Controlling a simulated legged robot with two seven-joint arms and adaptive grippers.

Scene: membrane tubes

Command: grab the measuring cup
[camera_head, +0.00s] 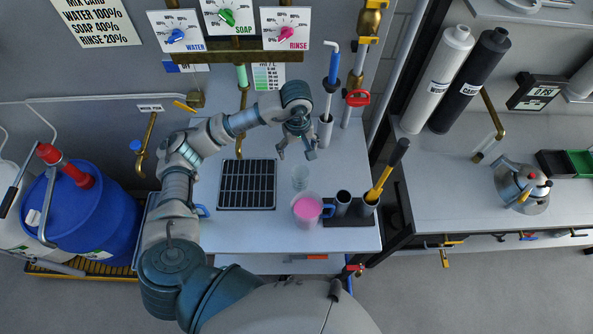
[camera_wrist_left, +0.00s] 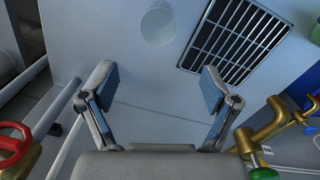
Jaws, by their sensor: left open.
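A clear, empty-looking cup (camera_head: 300,177) stands on the pale worktop, right of the black drain grate. It also shows in the left wrist view (camera_wrist_left: 158,25) at the top, beyond my fingertips. Just in front of it in the head view is a clear jug of pink liquid (camera_head: 306,211). I cannot tell for sure which of the two is the measuring cup. My left gripper (camera_head: 296,153) is open and empty, just behind the clear cup and apart from it. In the left wrist view its fingers (camera_wrist_left: 158,78) are spread wide with bare worktop between them. My right gripper is not in view.
The drain grate (camera_head: 247,185) lies left of the cup. A dark holder (camera_head: 340,219) with tubes and a yellow-handled tool (camera_head: 381,182) stands to the right. A blue-handled tool (camera_head: 332,73) and a red valve (camera_head: 357,98) are behind. The worktop between grate and cup is clear.

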